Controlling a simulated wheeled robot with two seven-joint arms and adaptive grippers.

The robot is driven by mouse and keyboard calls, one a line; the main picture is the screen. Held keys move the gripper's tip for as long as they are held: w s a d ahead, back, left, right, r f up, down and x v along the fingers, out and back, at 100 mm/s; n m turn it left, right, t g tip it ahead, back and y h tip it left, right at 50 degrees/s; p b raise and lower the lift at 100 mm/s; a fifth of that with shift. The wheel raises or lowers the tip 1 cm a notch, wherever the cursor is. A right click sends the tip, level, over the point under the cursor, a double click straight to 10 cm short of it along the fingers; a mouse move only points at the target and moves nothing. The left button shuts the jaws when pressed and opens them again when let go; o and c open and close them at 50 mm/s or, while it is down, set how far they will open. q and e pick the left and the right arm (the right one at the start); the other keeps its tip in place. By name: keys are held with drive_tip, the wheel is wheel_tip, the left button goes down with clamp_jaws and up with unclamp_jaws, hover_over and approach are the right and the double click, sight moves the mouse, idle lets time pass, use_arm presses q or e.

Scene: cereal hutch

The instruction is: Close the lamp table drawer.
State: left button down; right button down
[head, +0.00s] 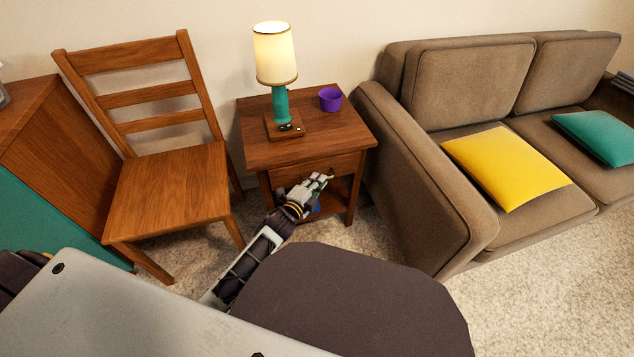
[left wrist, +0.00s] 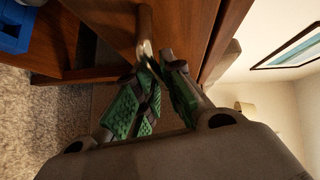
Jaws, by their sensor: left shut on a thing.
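The lamp table (head: 350,122) is a small brown wooden stand between the chair and the sofa. Its drawer (head: 343,165) is below the top, with the front partly hidden by my left gripper (head: 322,181). How far the drawer stands out is hard to tell from here. In the left wrist view, my left gripper (left wrist: 160,68) has its green-padded fingers closed at the metal drawer handle (left wrist: 146,30), right by the drawer's wooden front (left wrist: 183,28). My right gripper is not in view.
A lamp (head: 281,103) and a purple cup (head: 331,99) stand on the tabletop. A blue object (left wrist: 14,28) is on the lower shelf. A wooden chair (head: 170,185) stands left, and a brown sofa (head: 420,190) stands close on the right.

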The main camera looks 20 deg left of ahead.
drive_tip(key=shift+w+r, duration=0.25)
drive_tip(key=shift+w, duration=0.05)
use_arm(q)
drive_tip(key=shift+w+a+r+p, duration=0.1)
drive_tip(key=shift+w+a+p, duration=0.4)
drive_tip(key=shift+w+a, duration=0.45)
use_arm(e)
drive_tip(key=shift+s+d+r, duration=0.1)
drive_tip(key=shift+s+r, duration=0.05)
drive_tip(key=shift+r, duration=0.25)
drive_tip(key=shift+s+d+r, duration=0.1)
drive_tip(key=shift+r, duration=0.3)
use_arm(q)
drive_tip(key=c, duration=1.5)
unclamp_jaws()
drive_tip(key=shift+w+d, duration=0.15)
drive_tip(key=shift+d, duration=0.05)
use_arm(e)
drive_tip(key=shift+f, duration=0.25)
